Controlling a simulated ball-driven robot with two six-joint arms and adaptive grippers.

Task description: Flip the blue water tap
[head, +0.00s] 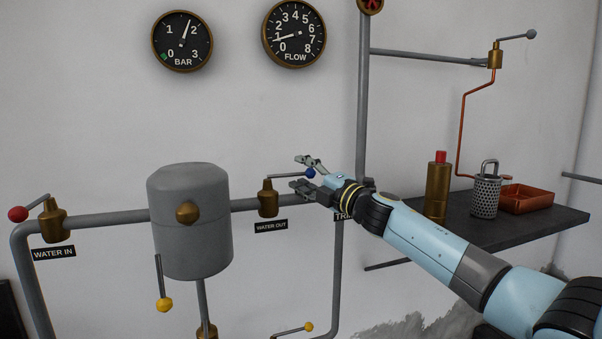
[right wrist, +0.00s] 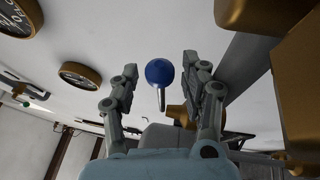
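The blue water tap is a brass valve (head: 267,200) on the grey pipe above the "WATER OUT" label (head: 271,226). Its thin grey lever points right and ends in a blue ball (head: 310,173). My right gripper (head: 298,173) is at the ball with its fingers spread. The brass valve body (right wrist: 181,114) shows behind, partly hidden by a finger. My left gripper is not in view.
Left of the valve are a grey tank (head: 190,235) and the red-balled WATER IN tap (head: 53,220). A yellow-balled lever (head: 162,303) hangs below the tank.

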